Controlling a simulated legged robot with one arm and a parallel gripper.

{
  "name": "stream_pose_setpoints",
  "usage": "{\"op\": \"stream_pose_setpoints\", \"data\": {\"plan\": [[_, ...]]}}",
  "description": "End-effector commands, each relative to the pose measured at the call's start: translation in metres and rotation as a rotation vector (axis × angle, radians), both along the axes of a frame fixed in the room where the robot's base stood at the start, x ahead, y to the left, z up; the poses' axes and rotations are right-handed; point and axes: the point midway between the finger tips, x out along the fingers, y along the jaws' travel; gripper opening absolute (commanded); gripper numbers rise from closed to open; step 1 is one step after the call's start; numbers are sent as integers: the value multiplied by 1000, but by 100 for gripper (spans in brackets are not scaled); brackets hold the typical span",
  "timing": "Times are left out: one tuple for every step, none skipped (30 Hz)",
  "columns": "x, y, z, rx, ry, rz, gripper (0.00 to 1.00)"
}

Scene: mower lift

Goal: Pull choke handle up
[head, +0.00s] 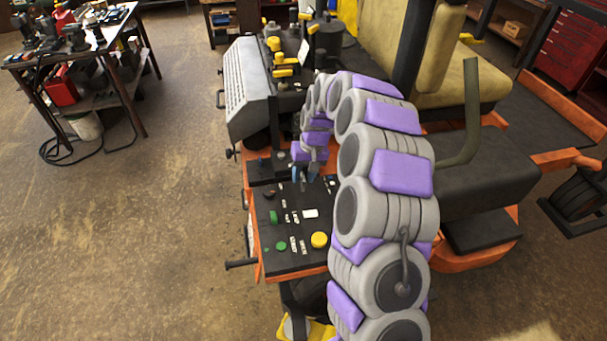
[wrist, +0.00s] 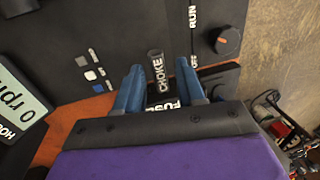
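The choke handle (wrist: 156,66) is a small dark grip with CHOKE in white letters, in the upper middle of the wrist view. My gripper (wrist: 161,76) has its two blue fingers apart, one on each side of the handle. Gaps show between the handle and both fingertips, so it is not clamped. In the head view my gripper (head: 304,174) points down over the mower's black control panel (head: 268,222). The choke handle cannot be made out there.
A FUSE label (wrist: 162,104) lies between the fingers. Yellow-topped levers (head: 283,72) stand behind the panel. The mower's seat (head: 470,85) is to the right. Open floor lies left.

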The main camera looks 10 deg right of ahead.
Motion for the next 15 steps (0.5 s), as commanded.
{"op": "stream_pose_setpoints", "data": {"plan": [[0,0,-1,0,1,0,43],[0,0,-1,0,2,0,43],[0,0,-1,0,2,0,43],[0,0,-1,0,2,0,43],[0,0,-1,0,2,0,43],[0,0,-1,0,2,0,43],[0,0,-1,0,2,0,43],[0,0,-1,0,2,0,43],[0,0,1,0,2,0,43],[0,-1,2,-1,2,0,43],[0,-1,4,-1,2,0,43],[0,-2,8,-1,2,0,43],[0,-3,12,-1,2,0,43],[1,-4,16,-1,1,0,43],[1,-5,23,-1,-1,0,43]]}}
